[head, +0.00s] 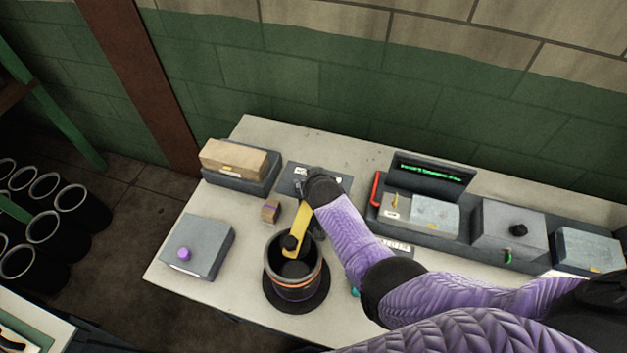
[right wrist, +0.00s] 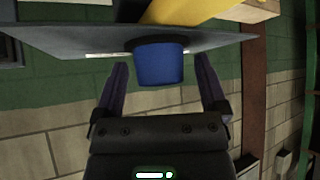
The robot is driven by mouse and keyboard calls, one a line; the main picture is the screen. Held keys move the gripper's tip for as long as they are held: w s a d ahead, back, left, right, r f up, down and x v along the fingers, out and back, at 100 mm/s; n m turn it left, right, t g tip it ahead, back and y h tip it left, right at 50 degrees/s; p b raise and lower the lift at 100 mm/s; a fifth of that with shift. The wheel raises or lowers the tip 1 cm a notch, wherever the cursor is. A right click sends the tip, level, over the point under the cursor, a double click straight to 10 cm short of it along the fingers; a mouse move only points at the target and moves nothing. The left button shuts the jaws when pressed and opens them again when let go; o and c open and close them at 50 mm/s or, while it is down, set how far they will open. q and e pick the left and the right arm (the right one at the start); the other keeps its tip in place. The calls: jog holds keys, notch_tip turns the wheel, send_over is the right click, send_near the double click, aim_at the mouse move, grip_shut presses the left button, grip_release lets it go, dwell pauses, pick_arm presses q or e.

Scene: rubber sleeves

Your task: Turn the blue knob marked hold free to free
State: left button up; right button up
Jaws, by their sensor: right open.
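The blue knob (right wrist: 160,66) shows in the right wrist view, attached to a flat grey plate (right wrist: 60,36). My right gripper (right wrist: 161,80) is open, with one finger on each side of the knob and a visible gap on both sides. In the head view my right gripper (head: 316,182) is over the grey plate (head: 341,182) at the back of the table and hides the knob. The plate has a small white label, too small to read. The knob's pointing direction cannot be told. My left gripper is not in view.
A black pot (head: 294,288) with a yellow bar (head: 299,232) stands in front of the plate. A small brown block (head: 271,211) and a grey box with a purple button (head: 211,241) are to the left. A dark console (head: 431,172) and several grey units are to the right.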

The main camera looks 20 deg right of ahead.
jog(key=p+v, duration=0.5)
jog(key=v, duration=0.4)
jog(key=shift+s+r, duration=0.3)
